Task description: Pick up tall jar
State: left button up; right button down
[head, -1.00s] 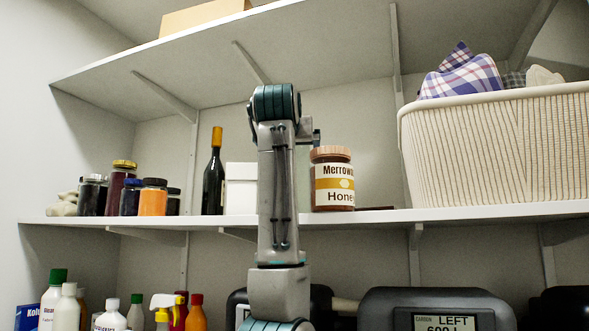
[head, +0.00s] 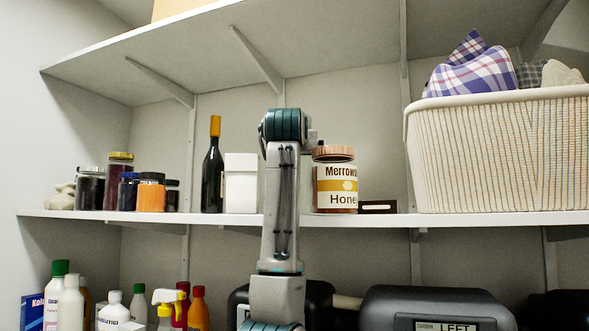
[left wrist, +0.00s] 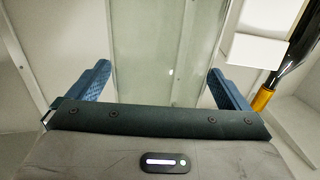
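A tall jar (head: 119,182) with a gold lid and dark red contents stands upright on the middle shelf at the left, among shorter jars. It is not seen in the left wrist view. An arm, apparently my left, rises in the centre of the head view, well to the right of this jar; its gripper is hidden there behind the wrist. My right gripper is not in view.
Shorter jars (head: 151,193) crowd the tall jar's right side. A dark bottle (head: 213,182) and white box (head: 241,186) stand between it and the arm. A honey jar (head: 335,186) and basket (head: 490,155) are to the right. An upper shelf (head: 330,85) hangs above.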

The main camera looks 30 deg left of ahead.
pick_arm(q)
jog(key=shift+d, duration=0.15)
jog(key=c, duration=1.1)
jog(key=shift+c, duration=0.8)
jog(key=shift+r, duration=0.15)
